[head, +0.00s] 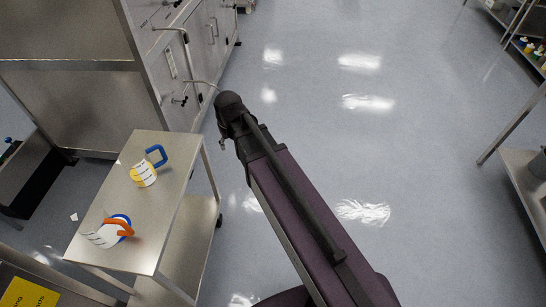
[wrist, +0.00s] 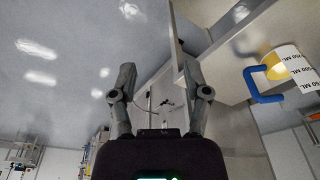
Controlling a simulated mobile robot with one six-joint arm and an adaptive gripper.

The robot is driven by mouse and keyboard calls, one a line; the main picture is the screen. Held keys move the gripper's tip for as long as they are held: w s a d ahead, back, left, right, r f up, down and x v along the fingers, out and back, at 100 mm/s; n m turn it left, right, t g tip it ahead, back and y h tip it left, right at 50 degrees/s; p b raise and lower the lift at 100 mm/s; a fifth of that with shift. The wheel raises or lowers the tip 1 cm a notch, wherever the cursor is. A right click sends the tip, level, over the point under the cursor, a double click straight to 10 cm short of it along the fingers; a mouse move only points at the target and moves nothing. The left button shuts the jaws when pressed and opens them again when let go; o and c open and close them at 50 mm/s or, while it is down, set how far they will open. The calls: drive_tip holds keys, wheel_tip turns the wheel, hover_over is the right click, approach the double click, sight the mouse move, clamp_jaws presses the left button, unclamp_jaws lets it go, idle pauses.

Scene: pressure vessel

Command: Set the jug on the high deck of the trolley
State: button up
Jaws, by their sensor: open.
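The trolley (head: 186,190) stands at the left of the head view, with a bare-metal high deck (head: 135,212) and a lower deck (head: 185,250). The other jug (head: 100,236) is whitish with an orange handle and a blue rim. My gripper (wrist: 158,82) is open and empty, its fingers apart in the wrist view. It is clear of both jugs, and the arm hides most of it in the head view.
A steel cabinet with pipes (head: 180,60) stands behind the trolley. A shelf unit (head: 525,185) is at the right. A yellow sign (head: 28,292) is at the lower left. The floor (head: 330,120) between them is clear.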

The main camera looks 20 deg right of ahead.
drive_tip(key=s+d+m+g, duration=0.1)
drive_tip(key=s+d+m, duration=0.1)
drive_tip(key=s+d, duration=0.7)
drive_tip(key=d, duration=0.2)
drive_tip(key=shift+s+d+m+g+h, duration=0.3)
drive_tip(key=shift+s+d+m+g, duration=0.1)
drive_tip(key=shift+a+f, duration=0.1)
